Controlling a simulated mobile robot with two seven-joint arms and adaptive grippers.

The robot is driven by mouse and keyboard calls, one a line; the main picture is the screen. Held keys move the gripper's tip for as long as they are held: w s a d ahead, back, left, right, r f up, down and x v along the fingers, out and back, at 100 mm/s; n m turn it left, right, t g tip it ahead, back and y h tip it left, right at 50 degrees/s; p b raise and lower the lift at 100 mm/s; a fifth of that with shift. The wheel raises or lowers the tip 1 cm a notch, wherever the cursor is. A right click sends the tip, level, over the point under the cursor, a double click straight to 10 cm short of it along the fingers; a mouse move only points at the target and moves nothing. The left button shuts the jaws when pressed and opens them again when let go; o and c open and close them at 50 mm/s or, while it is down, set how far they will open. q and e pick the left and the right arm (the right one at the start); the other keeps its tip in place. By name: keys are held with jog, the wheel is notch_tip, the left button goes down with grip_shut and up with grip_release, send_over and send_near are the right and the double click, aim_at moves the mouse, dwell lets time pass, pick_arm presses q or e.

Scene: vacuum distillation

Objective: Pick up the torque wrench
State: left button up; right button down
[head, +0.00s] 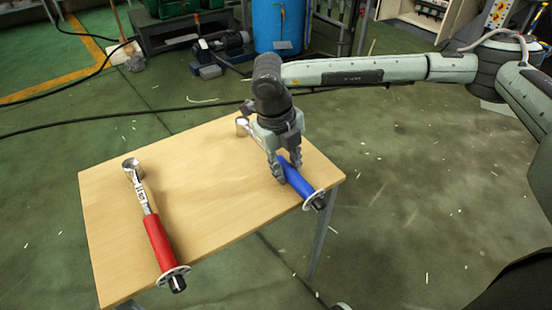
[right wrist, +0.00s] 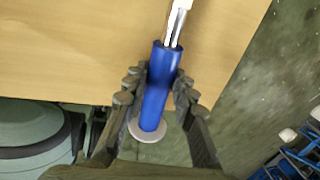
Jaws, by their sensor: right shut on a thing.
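Two torque wrenches show in the head view. The red-handled torque wrench (head: 160,240) lies on the left part of the wooden table, its handle end reaching past the front edge. The blue-handled torque wrench (head: 300,184) is at the right side of the table, its end past the edge. My right gripper (head: 287,172) comes from above and is shut on the blue handle. In the right wrist view its fingers (right wrist: 158,82) are on both sides of the blue handle (right wrist: 157,88). The gripper partly hides the wrench's shaft. I cannot tell whether it touches the tabletop. My left gripper is not in view.
The wooden table (head: 205,165) is bare between the wrenches. Behind it stand a blue barrel (head: 279,25) and a small motor pump (head: 222,47). A black cable (head: 150,116) crosses the floor behind the table. The green floor at the right is mostly clear.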

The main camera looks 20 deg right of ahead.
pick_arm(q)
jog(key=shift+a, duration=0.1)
pick_arm(e)
jog(key=shift+r, duration=0.2)
jog(key=shift+w+r, duration=0.1)
jog(key=shift+r, duration=0.75)
jog(key=r, duration=0.1)
jog(key=a+r, duration=0.1)
jog(key=shift+r, duration=0.3)
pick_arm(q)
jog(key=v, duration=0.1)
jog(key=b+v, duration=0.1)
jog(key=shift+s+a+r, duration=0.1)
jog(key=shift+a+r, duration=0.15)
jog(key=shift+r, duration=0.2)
pick_arm(e)
jog(key=s+a+r, duration=0.2)
jog(key=a+r, duration=0.4)
jog(key=a, duration=0.4)
jog(key=shift+a+r, duration=0.25)
jog(key=shift+a, duration=0.05)
jog(key=c, duration=1.8)
grip_release()
grip_shut()
